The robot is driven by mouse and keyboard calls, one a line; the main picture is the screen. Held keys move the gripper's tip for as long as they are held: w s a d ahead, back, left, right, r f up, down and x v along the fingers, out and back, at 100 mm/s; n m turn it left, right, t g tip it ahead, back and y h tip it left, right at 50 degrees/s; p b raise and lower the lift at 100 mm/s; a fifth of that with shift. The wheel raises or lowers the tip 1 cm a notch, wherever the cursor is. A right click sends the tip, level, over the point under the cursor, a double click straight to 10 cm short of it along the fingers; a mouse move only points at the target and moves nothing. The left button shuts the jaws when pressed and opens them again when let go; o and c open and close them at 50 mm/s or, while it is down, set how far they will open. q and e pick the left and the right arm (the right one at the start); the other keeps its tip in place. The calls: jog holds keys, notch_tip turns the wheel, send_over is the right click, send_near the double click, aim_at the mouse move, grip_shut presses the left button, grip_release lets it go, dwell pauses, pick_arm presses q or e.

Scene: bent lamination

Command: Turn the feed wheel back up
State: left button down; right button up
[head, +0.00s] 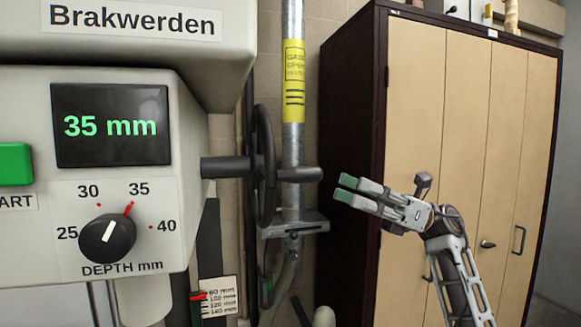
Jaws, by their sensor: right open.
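The black feed wheel (264,165) stands nearly edge-on at the right side of the machine, on a dark shaft (224,167). Its handle (300,174) sticks out to the right at about mid-height of the wheel. My right gripper (346,190) is open and empty, with green-tipped fingers pointing left toward the handle. A small gap shows between the fingertips and the handle end in the picture. My left gripper is not in view.
The machine display (111,125) reads 35 mm, and the depth knob (108,238) points up toward 35. A red pointer (198,296) sits by a millimetre scale (222,297) below. A pipe (293,130) runs behind the wheel. A wooden cabinet (480,120) stands behind my right arm.

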aim_at(295, 168)
jog(key=p+x, duration=0.2)
jog(key=x, duration=1)
jog(key=shift+r+p, duration=0.15)
jog(key=shift+p, duration=0.15)
jog(key=shift+s+a+r, duration=0.1)
jog(key=shift+s+a, duration=0.05)
jog(key=shift+a, duration=0.2)
jog(key=shift+a+r, duration=0.15)
jog(key=shift+a, duration=0.2)
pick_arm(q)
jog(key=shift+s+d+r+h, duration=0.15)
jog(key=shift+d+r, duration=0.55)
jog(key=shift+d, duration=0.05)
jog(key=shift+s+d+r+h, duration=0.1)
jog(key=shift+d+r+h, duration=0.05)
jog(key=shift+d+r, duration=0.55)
pick_arm(e)
jog(key=shift+s, duration=0.1)
jog(key=shift+c, duration=0.2)
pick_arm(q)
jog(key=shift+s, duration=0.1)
pick_arm(e)
grip_shut()
